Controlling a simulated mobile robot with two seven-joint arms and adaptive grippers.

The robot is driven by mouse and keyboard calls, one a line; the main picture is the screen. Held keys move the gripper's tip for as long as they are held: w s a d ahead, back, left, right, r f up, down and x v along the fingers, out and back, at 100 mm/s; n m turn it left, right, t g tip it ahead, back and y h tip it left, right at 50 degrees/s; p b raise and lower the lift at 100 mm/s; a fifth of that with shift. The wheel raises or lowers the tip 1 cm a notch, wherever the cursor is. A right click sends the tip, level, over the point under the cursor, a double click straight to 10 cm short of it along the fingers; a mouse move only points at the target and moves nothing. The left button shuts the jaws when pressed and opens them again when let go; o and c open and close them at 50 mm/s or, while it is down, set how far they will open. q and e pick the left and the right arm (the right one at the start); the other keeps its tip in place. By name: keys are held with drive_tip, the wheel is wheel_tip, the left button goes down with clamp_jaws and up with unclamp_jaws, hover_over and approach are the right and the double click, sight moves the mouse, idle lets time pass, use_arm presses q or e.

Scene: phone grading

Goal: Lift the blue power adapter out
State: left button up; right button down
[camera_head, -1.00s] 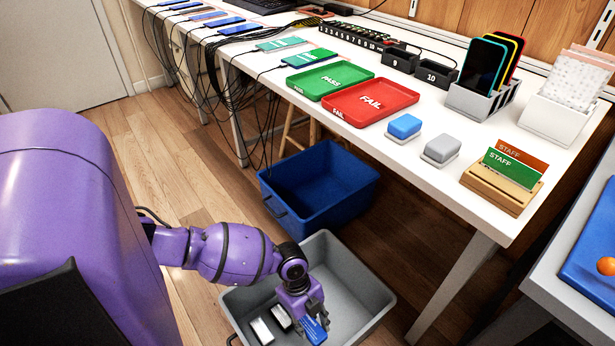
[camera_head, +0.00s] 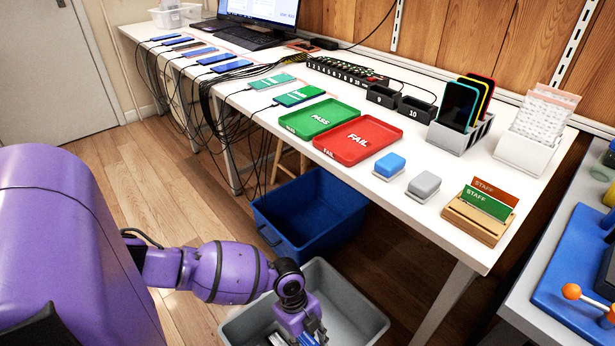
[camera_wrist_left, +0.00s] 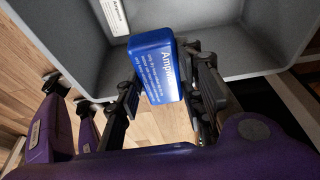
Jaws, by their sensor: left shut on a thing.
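The blue power adapter (camera_wrist_left: 156,72) with white print is held between the fingers of my left gripper (camera_wrist_left: 160,82) in the left wrist view. It overlaps the rim of the grey crate (camera_wrist_left: 240,62), with wooden floor showing beyond it. In the head view my left gripper (camera_head: 306,334) is at the grey crate (camera_head: 350,294), at the bottom edge of the picture. Only a little blue of the adapter shows there, so its height over the crate is hard to tell. A white labelled box (camera_wrist_left: 114,17) lies in the crate. My right gripper is not in view.
An empty-looking blue crate (camera_head: 312,215) stands on the floor behind the grey one. The white table (camera_head: 400,215) above carries a green PASS tray (camera_head: 320,117), a red FAIL tray (camera_head: 357,139), phones and cables. Its leg (camera_head: 445,300) stands right of the grey crate.

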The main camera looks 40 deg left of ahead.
use_arm(q)
drive_tip(key=s+p, duration=0.4)
drive_tip(key=s, duration=0.8)
drive_tip(key=shift+a, duration=0.45)
